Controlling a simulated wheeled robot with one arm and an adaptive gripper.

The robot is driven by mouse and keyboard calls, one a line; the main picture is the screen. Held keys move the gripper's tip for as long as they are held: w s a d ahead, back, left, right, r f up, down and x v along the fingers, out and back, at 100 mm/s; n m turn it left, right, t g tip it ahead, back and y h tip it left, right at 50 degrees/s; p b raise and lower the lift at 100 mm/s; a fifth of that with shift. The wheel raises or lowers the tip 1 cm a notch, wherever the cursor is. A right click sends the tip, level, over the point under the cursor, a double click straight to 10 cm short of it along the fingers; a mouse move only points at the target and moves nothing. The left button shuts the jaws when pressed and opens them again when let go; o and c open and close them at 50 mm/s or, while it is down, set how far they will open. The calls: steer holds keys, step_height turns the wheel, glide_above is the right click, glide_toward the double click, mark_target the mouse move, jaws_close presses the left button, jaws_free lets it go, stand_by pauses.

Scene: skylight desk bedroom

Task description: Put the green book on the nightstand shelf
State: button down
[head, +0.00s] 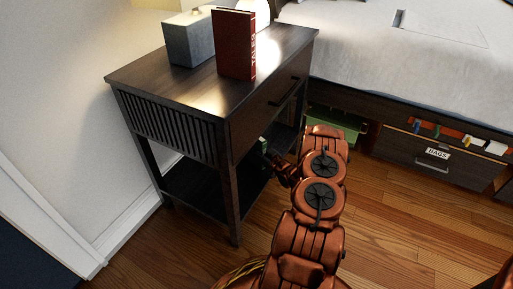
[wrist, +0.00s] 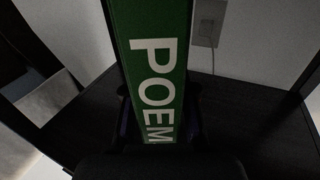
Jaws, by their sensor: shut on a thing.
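The green book (wrist: 150,65), with "POEM" in white on its spine, stands between my gripper's fingers in the wrist view. My gripper (wrist: 158,120) is shut on it. In the head view only a small green part of the book (head: 263,146) shows, and my gripper (head: 268,152) is mostly hidden by my arm and the nightstand. The dark nightstand (head: 135,78) has a low open shelf (head: 190,190), and the book is in the space above it. The shelf surface also shows in the wrist view (wrist: 250,125). Whether the book's base touches the shelf is hidden.
A red book (head: 233,45) and a grey box (head: 188,40) stand on the nightstand top. A nightstand leg (head: 228,195) is close to my arm. The bed (head: 410,60) with drawers is at the right. A wall outlet (wrist: 207,30) shows behind the shelf.

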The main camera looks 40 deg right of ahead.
steer(key=c, duration=0.9)
jaws_free()
steer(key=shift+r, duration=0.15)
steer(key=s+p, duration=0.1)
steer(key=s, duration=0.3)
steer(key=s+a+p, duration=0.1)
steer(key=s, duration=0.3)
steer(key=s+p, duration=0.2)
steer(key=s, duration=0.2)
steer(key=shift+a, duration=0.15)
